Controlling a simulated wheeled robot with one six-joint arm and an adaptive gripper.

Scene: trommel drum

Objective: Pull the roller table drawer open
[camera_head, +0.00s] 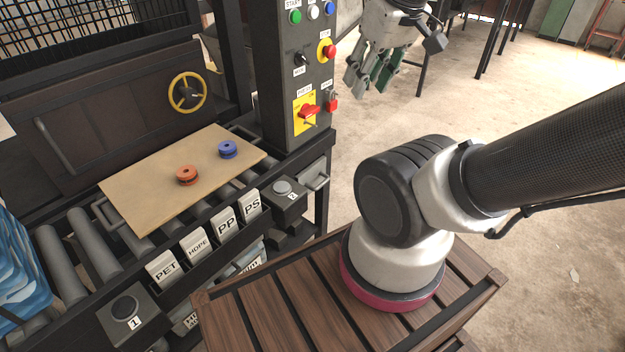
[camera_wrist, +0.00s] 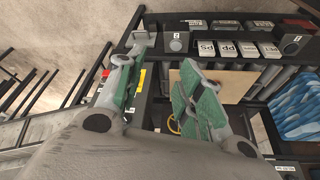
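The roller table (camera_head: 75,245) stands at the left in the head view, with grey rollers along its top. On its right end is a dark panel with a light grey bar handle (camera_head: 318,180), which looks like the drawer front; it appears shut. A grey handle-like part (camera_wrist: 143,38) shows near the left fingertip in the wrist view, but I cannot tell for sure that it is the same one. My gripper (camera_head: 368,84) is raised beyond the control post, apart from the handle. Its green-padded fingers are spread and empty, also in the wrist view (camera_wrist: 163,62).
A wooden board (camera_head: 150,182) with an orange and a blue knob-like piece lies on the rollers. The control post (camera_head: 290,90) rises beside the table's right end. Label blocks and button boxes line the front edge. Open floor (camera_head: 540,150) lies to the right.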

